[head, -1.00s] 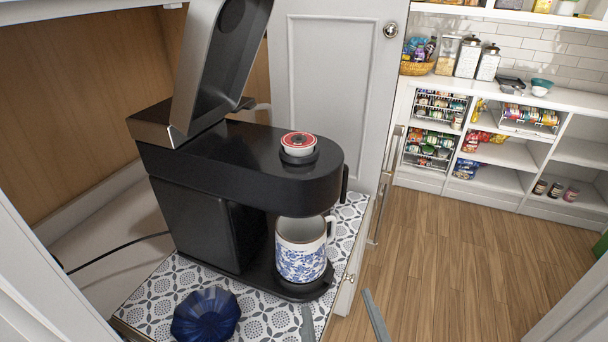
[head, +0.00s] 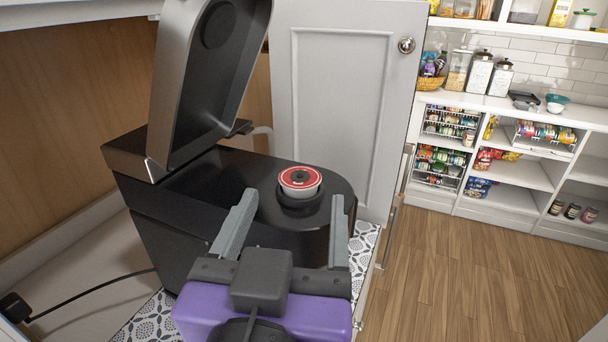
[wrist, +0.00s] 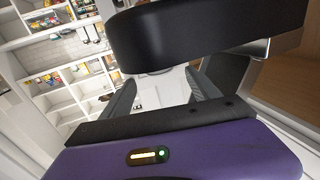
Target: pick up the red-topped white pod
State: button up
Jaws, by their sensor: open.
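The red-topped white pod (head: 300,180) sits upright in the round pod holder on top of the black coffee machine (head: 190,200). The machine's lid (head: 212,70) is raised. My gripper (head: 290,212) is open and empty, in front of the pod in the head view, with its fingers spread to either side of the pod's line. I see no contact with the pod. In the wrist view the open fingers (wrist: 160,92) point toward the machine's rounded black head (wrist: 210,35); the pod does not show there.
A white cabinet door (head: 345,100) stands open behind the machine. A wooden cabinet wall (head: 70,130) is at the left. A black cord (head: 90,292) runs along the shelf. The patterned mat (head: 150,322) shows partly. Pantry shelves (head: 520,170) stand across the open wooden floor.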

aim_at(300, 177)
jog(key=w+p, duration=0.1)
jog(key=w, duration=0.5)
jog(key=shift+w+d+p, duration=0.2)
jog(key=shift+w+p, duration=0.15)
jog(key=shift+p, duration=0.05)
jog(key=shift+c, duration=0.4)
jog(key=c, duration=1.3)
jog(key=shift+r, duration=0.1)
